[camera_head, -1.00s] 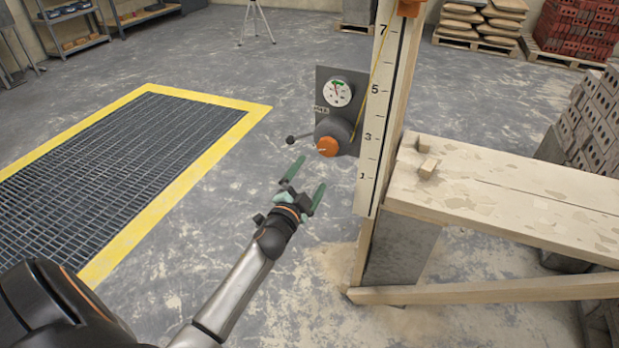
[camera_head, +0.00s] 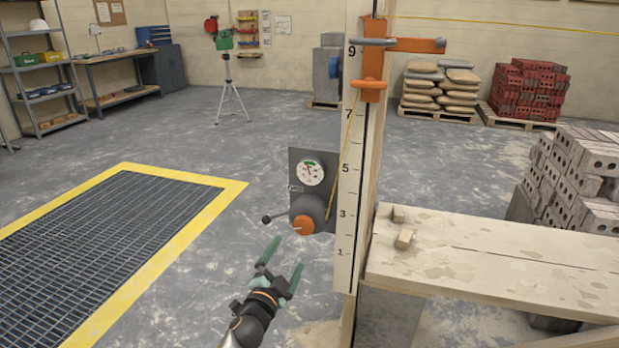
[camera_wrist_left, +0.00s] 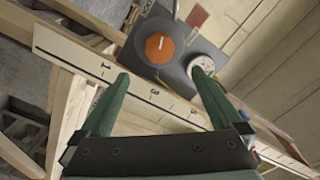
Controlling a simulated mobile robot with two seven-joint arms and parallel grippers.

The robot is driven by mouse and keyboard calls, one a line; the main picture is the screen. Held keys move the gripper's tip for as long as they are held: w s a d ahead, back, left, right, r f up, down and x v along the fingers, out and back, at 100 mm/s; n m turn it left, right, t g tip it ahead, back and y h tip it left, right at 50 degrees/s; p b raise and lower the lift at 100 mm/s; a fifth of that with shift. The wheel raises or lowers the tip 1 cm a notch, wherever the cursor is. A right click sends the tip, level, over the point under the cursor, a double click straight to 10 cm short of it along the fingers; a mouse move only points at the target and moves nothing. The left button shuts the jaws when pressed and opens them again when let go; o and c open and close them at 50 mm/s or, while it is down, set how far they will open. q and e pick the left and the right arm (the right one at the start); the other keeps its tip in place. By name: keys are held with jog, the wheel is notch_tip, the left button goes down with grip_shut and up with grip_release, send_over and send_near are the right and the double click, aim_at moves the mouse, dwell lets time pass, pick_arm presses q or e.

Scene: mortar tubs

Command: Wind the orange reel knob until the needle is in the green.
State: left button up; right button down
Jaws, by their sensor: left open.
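The orange reel knob (camera_head: 303,225) sits on the front of a grey drum on a dark plate (camera_head: 325,160) beside the numbered post. A round white gauge (camera_head: 310,173) with a green sector is above it; its needle is too small to read surely. A black-ended lever (camera_head: 268,219) sticks out left of the drum. My left gripper (camera_head: 283,260) is open and empty, below and left of the knob, not touching it. In the left wrist view the knob (camera_wrist_left: 159,48) shows beyond the open fingers (camera_wrist_left: 164,90), and the gauge (camera_wrist_left: 203,68) is partly hidden by a finger. My right gripper is not seen.
The numbered post (camera_head: 350,190) carries a yellow line and an orange slider (camera_head: 370,88). A plank bench (camera_head: 480,250) with small wood blocks stands right of it. A yellow-edged floor grate (camera_head: 232,190) lies left. Bare floor is open between grate and post.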

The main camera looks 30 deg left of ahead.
pick_arm(q)
jog(key=n+b, duration=0.1)
jog(key=n, duration=0.1)
jog(key=n+b, duration=0.7)
jog(key=n, duration=0.4)
send_near(302, 227)
jog(key=d+x, duration=0.1)
jog(key=x, duration=0.5)
jog(key=a+b+x, duration=0.1)
jog(key=x, duration=0.1)
jog(key=shift+w+f, duration=0.15)
jog(key=shift+w, duration=0.15)
jog(key=shift+w+a, duration=0.1)
jog(key=shift+w, duration=0.15)
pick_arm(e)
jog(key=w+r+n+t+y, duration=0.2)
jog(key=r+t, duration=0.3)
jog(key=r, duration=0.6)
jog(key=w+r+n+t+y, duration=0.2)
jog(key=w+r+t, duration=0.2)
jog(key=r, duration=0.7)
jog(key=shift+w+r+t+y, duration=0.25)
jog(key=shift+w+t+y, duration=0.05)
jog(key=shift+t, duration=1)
pick_arm(q)
jog(key=c, duration=1.3)
jog(key=shift+m, duration=0.3)
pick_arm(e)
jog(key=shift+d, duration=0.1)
